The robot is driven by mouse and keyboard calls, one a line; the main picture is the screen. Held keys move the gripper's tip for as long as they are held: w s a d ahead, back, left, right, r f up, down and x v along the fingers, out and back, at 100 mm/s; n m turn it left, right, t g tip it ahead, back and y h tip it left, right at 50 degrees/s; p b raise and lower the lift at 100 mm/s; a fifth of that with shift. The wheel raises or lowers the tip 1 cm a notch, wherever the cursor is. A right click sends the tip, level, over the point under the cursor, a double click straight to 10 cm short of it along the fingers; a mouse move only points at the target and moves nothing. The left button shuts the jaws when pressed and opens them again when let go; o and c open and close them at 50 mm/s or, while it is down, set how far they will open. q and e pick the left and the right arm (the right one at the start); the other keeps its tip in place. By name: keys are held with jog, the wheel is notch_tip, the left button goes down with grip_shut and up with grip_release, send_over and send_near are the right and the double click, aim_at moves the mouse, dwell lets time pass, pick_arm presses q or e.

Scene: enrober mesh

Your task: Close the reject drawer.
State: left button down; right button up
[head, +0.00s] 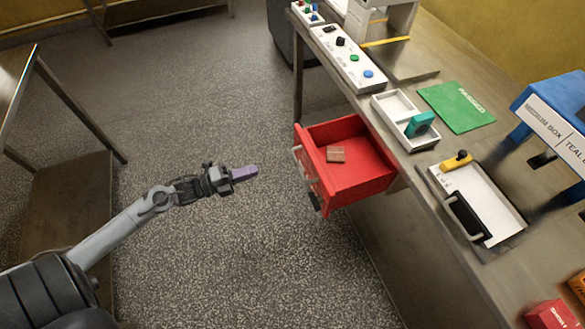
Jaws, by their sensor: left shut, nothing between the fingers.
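The red reject drawer (365,186) sticks out from under the bench edge, pulled open. A small brown block (336,154) lies inside it. The drawer has a pale bar handle (303,163) on its front, which faces left. My left gripper (251,173) is to the left of the drawer front, shut and empty, with its purple fingertips pointing at the handle. A clear gap separates the fingertips from the drawer. My right gripper is not in view.
The bench top (405,60) carries a button panel (348,57), a white two-part tray (392,106), a green mat (456,107) and a white tray (485,196) with a black handle. A metal table (14,80) stands at far left. Open floor surrounds my left arm.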

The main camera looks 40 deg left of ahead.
pick_arm(q)
jog(key=b, duration=0.3)
send_near(302, 156)
jog(key=x, duration=0.5)
jog(key=shift+d, duration=0.2)
jog(key=shift+b+x, duration=0.35)
jog(key=shift+x, duration=0.5)
jog(key=shift+r, duration=0.1)
